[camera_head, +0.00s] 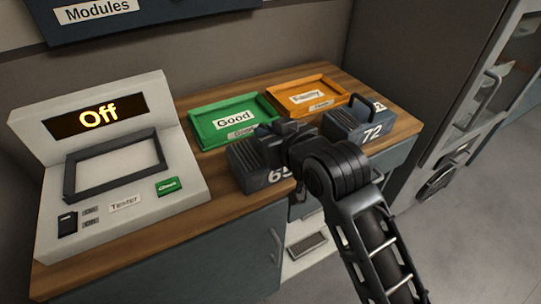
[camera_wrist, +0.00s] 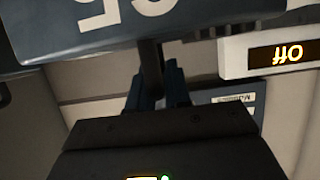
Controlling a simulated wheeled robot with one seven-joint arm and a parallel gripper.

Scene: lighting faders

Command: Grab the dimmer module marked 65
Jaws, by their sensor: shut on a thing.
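The dimmer module marked 65 (camera_head: 250,176) is a dark blue-grey block at the front of the wooden counter in the head view. My arm hides part of it and part of its number. My gripper (camera_head: 275,140) is over its top. In the wrist view the module (camera_wrist: 60,32) fills the upper left with its white number upside down. The fingers of my gripper (camera_wrist: 152,85) are close together around a dark bar at the module, shut on its handle. I cannot tell whether the module touches the counter.
The tester (camera_head: 120,205) with an "Off" display stands at left. A green Good tray (camera_head: 206,139) and an orange Faulty tray (camera_head: 335,84) lie behind. A module marked 72 (camera_head: 345,127) stands to the right. The counter (camera_head: 225,205) has bare wood between the tester and module 65.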

